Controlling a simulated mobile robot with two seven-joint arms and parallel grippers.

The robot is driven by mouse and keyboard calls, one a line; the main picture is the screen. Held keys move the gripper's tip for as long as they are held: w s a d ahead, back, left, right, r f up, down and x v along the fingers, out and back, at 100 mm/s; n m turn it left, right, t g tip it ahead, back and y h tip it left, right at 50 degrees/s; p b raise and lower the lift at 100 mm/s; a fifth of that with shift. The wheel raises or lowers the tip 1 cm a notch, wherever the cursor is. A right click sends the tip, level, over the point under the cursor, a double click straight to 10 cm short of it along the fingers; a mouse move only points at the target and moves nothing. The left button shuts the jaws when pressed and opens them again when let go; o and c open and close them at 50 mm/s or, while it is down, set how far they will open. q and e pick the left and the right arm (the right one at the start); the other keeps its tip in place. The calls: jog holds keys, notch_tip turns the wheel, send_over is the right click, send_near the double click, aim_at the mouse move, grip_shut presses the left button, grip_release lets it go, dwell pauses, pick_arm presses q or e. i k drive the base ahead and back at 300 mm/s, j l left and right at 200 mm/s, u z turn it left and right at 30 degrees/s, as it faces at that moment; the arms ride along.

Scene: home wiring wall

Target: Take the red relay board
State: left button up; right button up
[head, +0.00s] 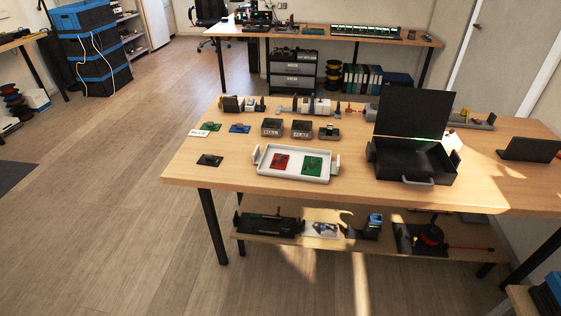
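A small red board (280,161), which looks like the red relay board, lies flat in the left half of a white tray (292,177) with raised end handles. A larger green board (313,166) lies in the right half of the same tray. The tray stands near the front edge of the wooden table (222,162). Neither of my grippers shows in the head view, and nothing covers the red board.
An open black case (412,163) with its lid up stands right of the tray. Small boards, including a blue one (240,128) and a black one (210,160), lie to the left. Two dark boxes (272,128) stand behind the tray. Open floor (110,210) lies left of the table.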

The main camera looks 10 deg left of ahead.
aim_at(279, 161)
jog(key=i+l+u, duration=0.25)
jog(key=l, duration=0.35)
jog(key=i+l+u, duration=0.15)
jog(key=i+l, duration=0.15)
jog(key=i+l+u, duration=0.15)
jog(key=l, duration=0.2)
jog(key=i+l+u, duration=0.1)
jog(key=l, duration=0.25)
